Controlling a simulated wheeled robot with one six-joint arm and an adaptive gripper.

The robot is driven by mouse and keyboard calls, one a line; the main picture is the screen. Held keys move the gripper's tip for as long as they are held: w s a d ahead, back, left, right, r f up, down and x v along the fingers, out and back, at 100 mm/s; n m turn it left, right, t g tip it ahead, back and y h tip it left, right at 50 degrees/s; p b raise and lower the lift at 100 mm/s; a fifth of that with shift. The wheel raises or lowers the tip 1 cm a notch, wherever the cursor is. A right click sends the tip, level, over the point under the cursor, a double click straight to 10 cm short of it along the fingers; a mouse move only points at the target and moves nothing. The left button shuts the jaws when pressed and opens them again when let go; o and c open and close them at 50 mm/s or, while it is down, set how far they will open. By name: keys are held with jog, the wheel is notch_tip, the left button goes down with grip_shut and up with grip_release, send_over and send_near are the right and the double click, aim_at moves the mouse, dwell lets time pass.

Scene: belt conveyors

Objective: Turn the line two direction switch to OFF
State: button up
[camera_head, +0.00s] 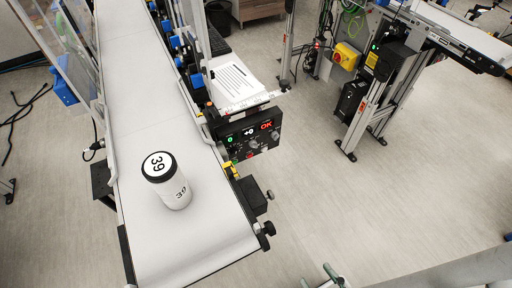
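A dark control panel (251,137) hangs on the right side of the near conveyor. It has lit readouts "0", "+0" and "OK", with small knobs below. The labels and knob positions are too small to read, so I cannot tell which knob is the line two direction switch. Only the tips of my gripper (318,276) show at the bottom edge, right of centre. The tips look apart, with nothing seen between them. They are well below and right of the panel, not touching it.
A white jar marked "39" (167,181) stands on the near conveyor belt (190,240). A paper sheet (236,84) lies above the panel. A yellow box with a red knob (346,56) is on another conveyor's frame at upper right. Open floor (330,200) lies right of the panel.

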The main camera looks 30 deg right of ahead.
jog(key=w+d+f+n+t, duration=0.1)
jog(key=w+f+n+t, duration=0.15)
jog(key=w+n, duration=0.5)
jog(key=w+d+f+n+t, duration=0.1)
jog(key=w+f+n, duration=0.35)
jog(key=w, duration=0.55)
jog(key=n+y, duration=0.2)
jog(key=n, duration=1.1)
send_near(256, 147)
jog(key=shift+g, duration=0.45)
jog(key=w, duration=0.6)
jog(key=w+r, duration=0.1)
jog(key=w, duration=0.2)
jog(key=shift+w+a, duration=0.2)
jog(key=shift+a, duration=0.2)
grip_shut()
